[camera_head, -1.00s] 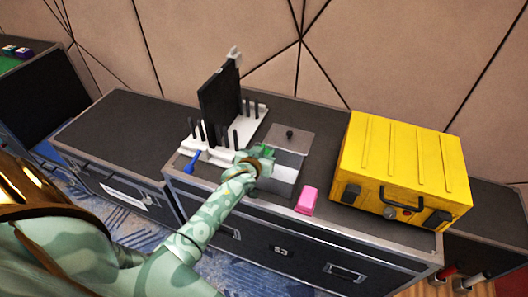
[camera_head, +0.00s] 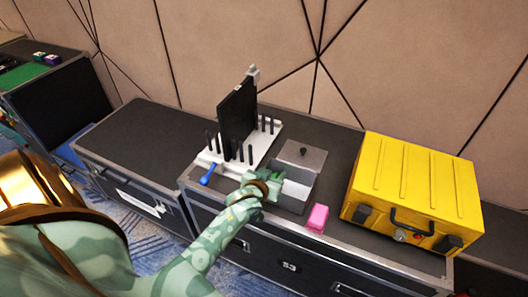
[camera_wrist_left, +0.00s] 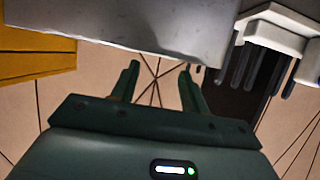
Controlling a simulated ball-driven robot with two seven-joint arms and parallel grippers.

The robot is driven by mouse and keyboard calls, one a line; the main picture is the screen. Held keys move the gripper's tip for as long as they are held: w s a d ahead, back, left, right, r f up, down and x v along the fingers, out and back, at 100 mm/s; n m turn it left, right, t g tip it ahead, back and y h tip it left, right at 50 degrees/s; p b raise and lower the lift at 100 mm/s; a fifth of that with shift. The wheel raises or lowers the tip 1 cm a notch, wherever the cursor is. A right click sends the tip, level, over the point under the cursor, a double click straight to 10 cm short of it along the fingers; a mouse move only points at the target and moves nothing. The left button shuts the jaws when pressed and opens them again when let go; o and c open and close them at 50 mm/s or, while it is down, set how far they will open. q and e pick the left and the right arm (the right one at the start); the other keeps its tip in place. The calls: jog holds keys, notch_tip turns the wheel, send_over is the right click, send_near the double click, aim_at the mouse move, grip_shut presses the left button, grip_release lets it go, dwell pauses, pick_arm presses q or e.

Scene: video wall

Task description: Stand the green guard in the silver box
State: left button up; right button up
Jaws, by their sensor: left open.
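The silver box (camera_head: 296,190) stands on the black-topped case, with a grey lid-like plate with a dark knob (camera_head: 303,153) at its back. My left gripper (camera_head: 274,176) is open at the box's left side, close to its rim; I cannot tell whether it touches. In the left wrist view, the two green fingers (camera_wrist_left: 158,82) are spread with nothing between them, and a grey metal surface, likely the box (camera_wrist_left: 150,25), lies just past their tips. I cannot make out the green guard apart from the green gripper; it may be hidden. My right gripper is not in view.
A white rack (camera_head: 262,150) with dark pegs and a black panel (camera_head: 236,115) stands left of the box. A blue-handled tool (camera_head: 207,176) lies at its front. A pink block (camera_head: 317,217) is right of the box, then a yellow case (camera_head: 415,190). The left case top (camera_head: 140,140) is clear.

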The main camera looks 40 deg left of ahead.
pick_arm(q)
jog(key=p+v, duration=0.1)
jog(key=v, duration=0.6)
jog(key=shift+p, duration=0.35)
jog(key=shift+s+d+f, duration=0.1)
jog(key=s+d+f+g, duration=0.1)
jog(key=s+f, duration=0.1)
jog(key=f, duration=0.2)
jog(key=s+d+f+m+g+h, duration=0.1)
jog(key=f, duration=0.3)
jog(key=s+d+f, duration=0.1)
jog(key=s+f, duration=0.1)
jog(key=f, duration=0.2)
jog(key=shift+s+d+f+m+g, duration=0.2)
jog(key=shift+s+d+m+g, duration=0.1)
jog(key=shift+s+g, duration=0.1)
jog(key=s+d+f+m+g+h, duration=0.2)
jog(key=s+d+f+g, duration=0.15)
jog(key=s+f, duration=0.95)
jog(key=s+f+m+g, duration=0.1)
jog(key=s+f+g, duration=0.2)
jog(key=s, duration=0.9)
jog(key=s+f+m+g, duration=0.1)
jog(key=s+f+g, duration=0.2)
jog(key=s, duration=1)
notch_tip(320, 180, down, 3)
jog(key=shift+r+m, duration=0.1)
jog(key=shift+m, duration=0.3)
